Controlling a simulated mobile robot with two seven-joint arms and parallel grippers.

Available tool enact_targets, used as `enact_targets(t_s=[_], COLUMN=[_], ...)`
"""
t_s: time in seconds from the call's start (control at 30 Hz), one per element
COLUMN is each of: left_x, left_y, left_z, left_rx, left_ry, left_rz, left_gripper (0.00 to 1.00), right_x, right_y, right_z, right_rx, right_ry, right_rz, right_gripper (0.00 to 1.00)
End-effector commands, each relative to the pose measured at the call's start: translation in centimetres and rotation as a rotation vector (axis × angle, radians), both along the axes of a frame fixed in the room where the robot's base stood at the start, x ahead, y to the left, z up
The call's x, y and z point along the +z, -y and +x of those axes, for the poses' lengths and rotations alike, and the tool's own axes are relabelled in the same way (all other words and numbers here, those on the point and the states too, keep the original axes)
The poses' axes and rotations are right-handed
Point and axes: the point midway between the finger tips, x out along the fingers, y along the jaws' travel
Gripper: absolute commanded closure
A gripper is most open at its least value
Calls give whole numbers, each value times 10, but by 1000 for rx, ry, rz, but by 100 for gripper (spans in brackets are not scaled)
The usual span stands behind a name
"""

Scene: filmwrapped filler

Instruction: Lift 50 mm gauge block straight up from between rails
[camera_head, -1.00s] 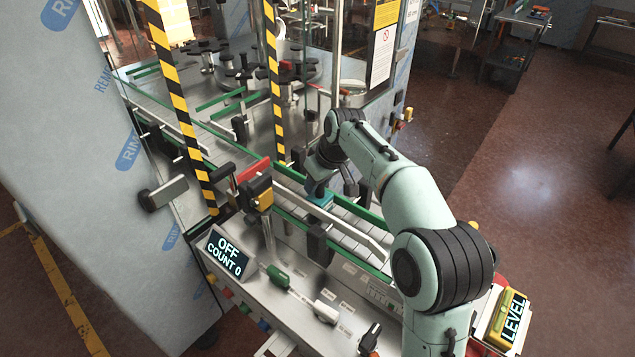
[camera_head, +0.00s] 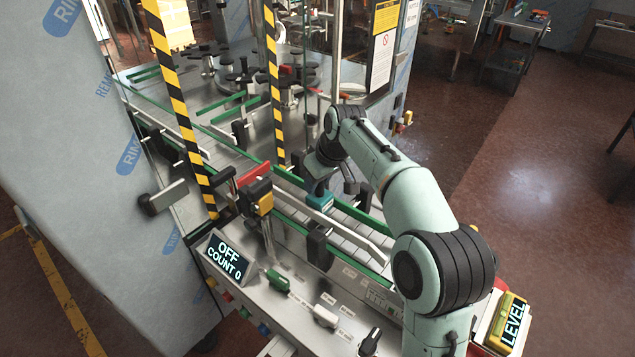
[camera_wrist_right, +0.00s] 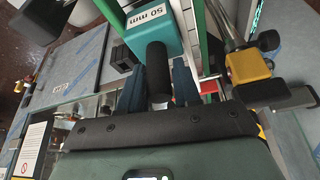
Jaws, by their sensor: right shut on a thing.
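The 50 mm gauge block (camera_head: 320,202) is a teal block with a black post-like handle. In the right wrist view, the block (camera_wrist_right: 150,35) shows its "50 mm" label, with the handle between the blue fingers. My right gripper (camera_head: 319,184) is above the block and shut on its handle (camera_wrist_right: 157,72). The block's front face shows in the head view, and it appears raised above the conveyor between the green-edged guide rails (camera_head: 362,216). Its exact clearance from the rails is hard to tell. My left gripper is not in view.
A yellow-and-black sensor (camera_head: 263,198) on a post stands left of the block. A black bracket (camera_head: 318,245) sits at the front rail. A display reading "OFF COUNT 0" (camera_head: 227,256) is at the front left.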

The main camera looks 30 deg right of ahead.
Motion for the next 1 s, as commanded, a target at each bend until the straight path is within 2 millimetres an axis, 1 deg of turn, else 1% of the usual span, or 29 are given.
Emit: enact_targets(t_s=[1.0], left_x=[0], left_y=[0], left_z=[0], left_rx=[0], left_ry=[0], left_rz=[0], left_gripper=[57], right_x=[41], right_y=[0], right_z=[0], right_rx=[-1], right_ry=[1], right_rz=[1], right_gripper=[100])
